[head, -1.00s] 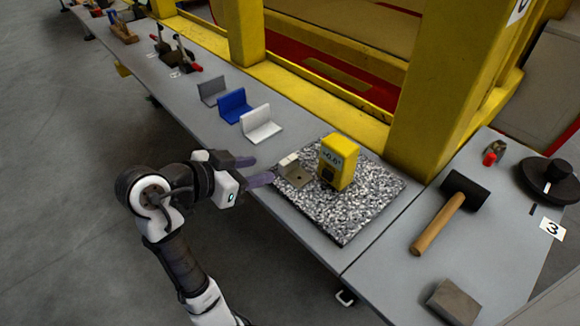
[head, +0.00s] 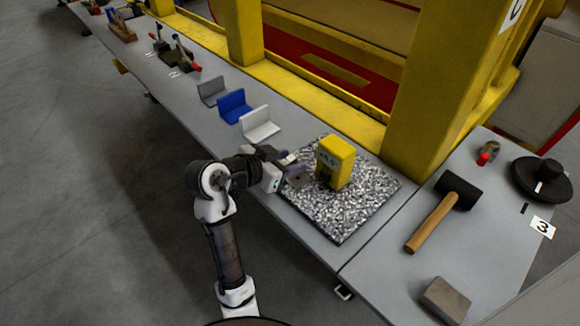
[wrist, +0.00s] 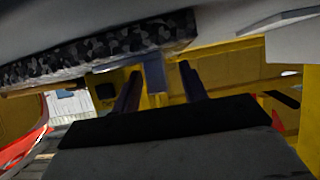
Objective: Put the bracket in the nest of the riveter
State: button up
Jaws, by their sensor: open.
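A small metal bracket (head: 298,181) with a hole in its flat leg and a pale upright edge sits on the speckled slab (head: 341,225), beside a yellow gauge block (head: 337,160) with a display. My gripper (head: 284,165) is open at the bracket, with its fingers around the upright part. In the wrist view, which looks upside down, a grey-blue upright piece (wrist: 154,74), apparently the bracket's, stands between the two dark fingers (wrist: 160,88). I cannot tell whether the fingers touch it. I cannot make out for sure which thing is the riveter or its nest.
Grey (head: 211,91), blue (head: 234,106) and white (head: 260,124) angle pieces stand behind the slab on the bench. Clamps (head: 180,54) stand farther left. A mallet (head: 436,213), a metal block (head: 445,300) and a black round thing (head: 543,180) lie right. A yellow post (head: 432,90) rises behind.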

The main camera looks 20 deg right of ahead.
jog(key=shift+c, duration=0.4)
grip_shut()
jog(key=shift+r, duration=0.15)
